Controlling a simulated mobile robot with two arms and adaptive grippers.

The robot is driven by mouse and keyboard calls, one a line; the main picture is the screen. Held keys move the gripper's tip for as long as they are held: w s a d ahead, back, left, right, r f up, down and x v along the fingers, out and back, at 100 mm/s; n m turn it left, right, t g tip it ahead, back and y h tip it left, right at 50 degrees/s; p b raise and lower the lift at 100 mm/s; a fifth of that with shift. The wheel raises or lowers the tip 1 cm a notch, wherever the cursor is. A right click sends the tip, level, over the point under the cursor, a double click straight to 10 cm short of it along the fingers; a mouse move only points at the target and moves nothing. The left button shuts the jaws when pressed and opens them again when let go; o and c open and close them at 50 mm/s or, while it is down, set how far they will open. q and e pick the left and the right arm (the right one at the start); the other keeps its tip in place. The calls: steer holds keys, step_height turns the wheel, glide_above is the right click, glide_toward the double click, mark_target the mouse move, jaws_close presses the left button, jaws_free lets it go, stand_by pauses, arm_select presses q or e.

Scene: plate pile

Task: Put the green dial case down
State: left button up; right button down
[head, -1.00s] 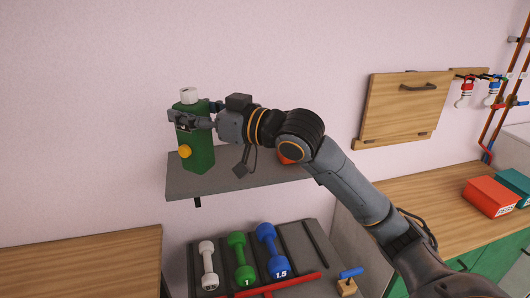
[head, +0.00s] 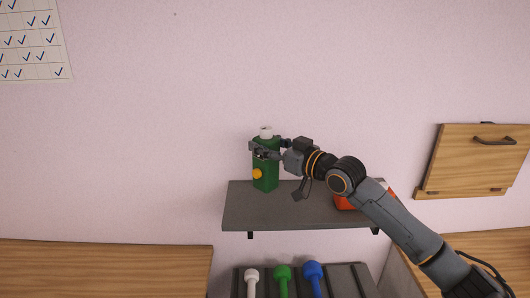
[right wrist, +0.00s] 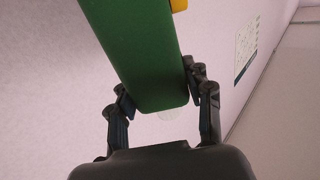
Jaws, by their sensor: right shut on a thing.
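The green dial case (head: 265,179) is an upright green box with a white knob on top and a yellow dial on its front. It is at the left part of the grey wall shelf (head: 285,215); whether its base touches the shelf is hard to tell. My right gripper (head: 265,150) is shut on its upper part. In the right wrist view the green case (right wrist: 146,55) lies between the two fingers (right wrist: 158,92). My left gripper is not in view.
An orange-red box (head: 345,202) stands on the shelf at the right, partly behind my right arm. The shelf middle is bare.

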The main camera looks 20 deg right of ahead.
mark_target(269, 181)
steer(key=f, duration=0.1)
steer(key=w+f, duration=0.1)
steer(key=f+p, duration=0.1)
steer(key=f, duration=0.1)
steer(key=shift+w+a, duration=0.15)
steer(key=shift+w, duration=0.15)
steer(key=shift+f, duration=0.3)
steer(key=shift+s, duration=0.1)
steer(key=shift+f, duration=0.15)
steer(key=c, duration=0.6)
jaws_free()
